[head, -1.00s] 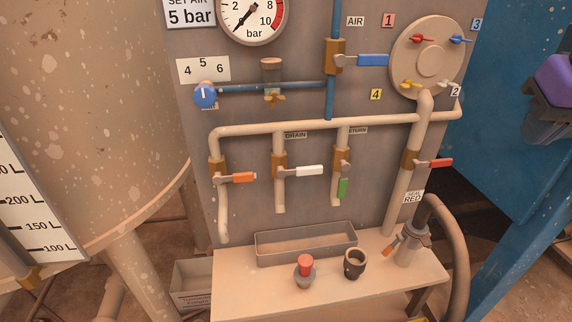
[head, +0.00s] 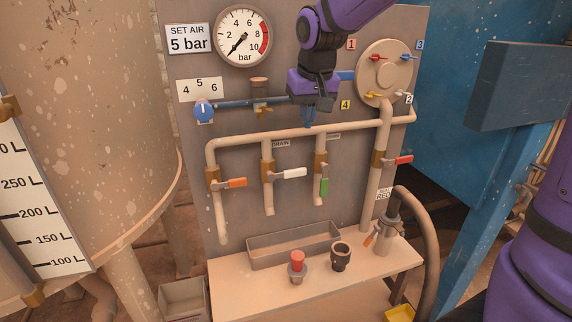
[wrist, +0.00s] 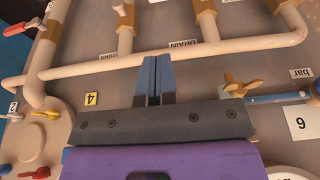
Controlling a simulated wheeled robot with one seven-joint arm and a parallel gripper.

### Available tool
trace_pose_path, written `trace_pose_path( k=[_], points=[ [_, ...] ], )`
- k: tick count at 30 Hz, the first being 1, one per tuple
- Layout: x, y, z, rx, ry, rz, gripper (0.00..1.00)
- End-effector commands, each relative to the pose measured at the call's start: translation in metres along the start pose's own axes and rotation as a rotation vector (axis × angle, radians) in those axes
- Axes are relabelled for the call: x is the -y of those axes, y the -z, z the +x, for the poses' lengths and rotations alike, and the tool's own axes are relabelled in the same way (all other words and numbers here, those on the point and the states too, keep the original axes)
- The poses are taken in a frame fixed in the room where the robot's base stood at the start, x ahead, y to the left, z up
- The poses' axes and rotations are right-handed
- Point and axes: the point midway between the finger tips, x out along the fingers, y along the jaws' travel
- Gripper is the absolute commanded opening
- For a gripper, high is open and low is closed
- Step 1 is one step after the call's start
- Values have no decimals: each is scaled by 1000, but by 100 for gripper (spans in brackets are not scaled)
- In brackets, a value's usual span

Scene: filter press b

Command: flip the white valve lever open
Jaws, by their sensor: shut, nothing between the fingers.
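The white valve lever (head: 292,173) is on the middle pipe under the DRAIN label. It lies sideways, pointing right from its brass valve (head: 267,172), across its pipe. My gripper (head: 309,121) is above and slightly right of it, in front of the horizontal beige pipe, apart from the lever. In the wrist view the blue fingers (wrist: 154,62) are together and empty. The wrist view, turned upside down, shows the DRAIN label (wrist: 185,42) beyond the fingers; the lever is at most a sliver at the top edge there.
An orange lever (head: 236,183) is left of the white one, a downward green lever (head: 324,187) right, a red lever (head: 403,160) further right. A smaller white handle (head: 403,94) is on the round plate (head: 380,60). A tray (head: 293,247) and shelf lie below.

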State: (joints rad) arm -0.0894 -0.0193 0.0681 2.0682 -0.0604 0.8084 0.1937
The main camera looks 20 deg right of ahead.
Motion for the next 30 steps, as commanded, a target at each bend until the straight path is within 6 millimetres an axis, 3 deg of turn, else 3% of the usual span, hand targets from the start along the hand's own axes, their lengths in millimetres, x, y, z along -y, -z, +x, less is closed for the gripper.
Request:
trace_pose_path(
  k=[14,30],
  points=[
    [0,0,7,3,0,-1,0],
    [0,0,99,4,0,-1,0]
  ],
)
